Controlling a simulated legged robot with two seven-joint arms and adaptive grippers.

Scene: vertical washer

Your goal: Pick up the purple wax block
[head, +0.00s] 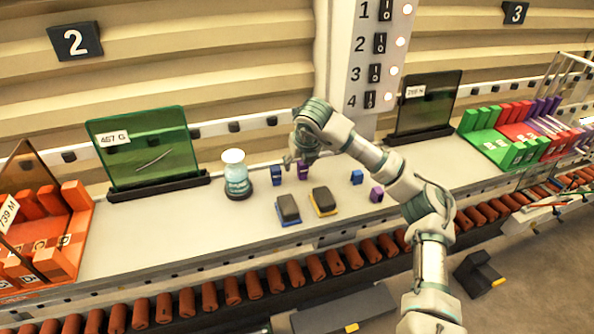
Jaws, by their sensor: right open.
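One small purple block (303,173) stands on the grey worktop near the middle of the head view, partly hidden by my right gripper. My right gripper (295,163) points down right at this block; it is open, and I cannot tell whether its fingers touch the block. A second purple block (376,195) stands farther right on the worktop, near its front edge. My left gripper is not in view.
Blue blocks stand at left (277,176) and right (356,178). Two dark pads, one blue-edged (288,209) and one yellow-edged (323,201), lie in front. A jar (236,174) and green panel (145,150) stand left. Rollers (296,275) run along the front.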

